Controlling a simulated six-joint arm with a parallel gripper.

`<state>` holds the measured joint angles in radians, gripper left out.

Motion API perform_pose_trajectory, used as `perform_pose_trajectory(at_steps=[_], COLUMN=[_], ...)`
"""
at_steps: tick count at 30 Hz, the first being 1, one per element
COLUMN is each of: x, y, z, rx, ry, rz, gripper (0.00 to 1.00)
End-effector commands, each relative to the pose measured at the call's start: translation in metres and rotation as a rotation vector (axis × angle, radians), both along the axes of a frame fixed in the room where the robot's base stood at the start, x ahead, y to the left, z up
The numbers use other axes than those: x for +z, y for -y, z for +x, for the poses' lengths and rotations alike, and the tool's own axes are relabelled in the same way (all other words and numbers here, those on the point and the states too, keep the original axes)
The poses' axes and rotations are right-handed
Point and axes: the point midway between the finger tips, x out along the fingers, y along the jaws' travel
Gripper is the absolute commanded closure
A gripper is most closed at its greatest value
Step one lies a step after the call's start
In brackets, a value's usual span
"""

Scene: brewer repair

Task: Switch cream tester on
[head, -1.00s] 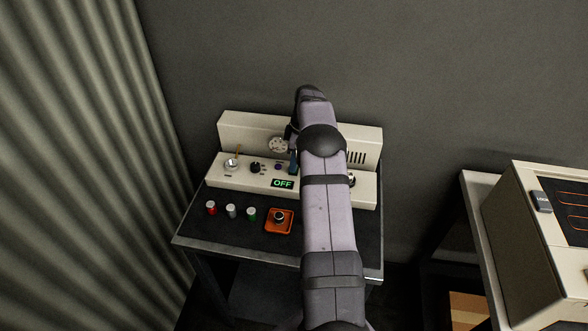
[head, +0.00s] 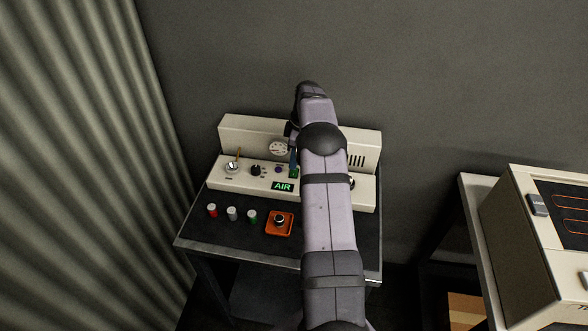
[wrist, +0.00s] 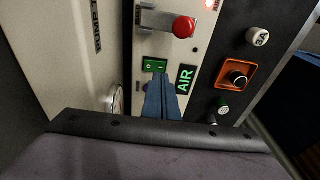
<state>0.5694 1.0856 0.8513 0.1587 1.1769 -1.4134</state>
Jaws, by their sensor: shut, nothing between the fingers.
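The cream tester (head: 228,182) stands on a dark table against the wall. Its display (head: 283,186) reads AIR in green, and the same display shows in the wrist view (wrist: 185,80). A green rocker switch (wrist: 154,65) marked with O and I sits beside the display in the wrist view. My gripper (wrist: 160,84) is shut and empty, its blue fingertips close to the switch's near edge; I cannot tell whether they touch it. In the head view my gripper (head: 294,162) is over the panel, and my arm hides part of the tester's right half.
An orange tray (head: 269,231) holding a dark round piece lies on the table. Red (head: 212,210), grey (head: 232,214) and green (head: 252,217) capped pieces stand left of it. A red knob (wrist: 184,27) is near my fingers. Another machine (head: 520,240) stands at right.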

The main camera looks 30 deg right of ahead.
Motion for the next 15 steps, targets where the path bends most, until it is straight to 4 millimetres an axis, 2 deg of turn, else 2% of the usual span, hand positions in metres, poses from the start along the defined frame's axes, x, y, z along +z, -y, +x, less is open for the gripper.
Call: perform_pose_trajectory(at_steps=[1,15], x=[0.007,0.037], y=[0.0,0.0], z=[0.0,0.0], rx=[0.0,0.0], ry=[0.001,0.0], rz=[-0.001,0.0], gripper=[1.0,1.0])
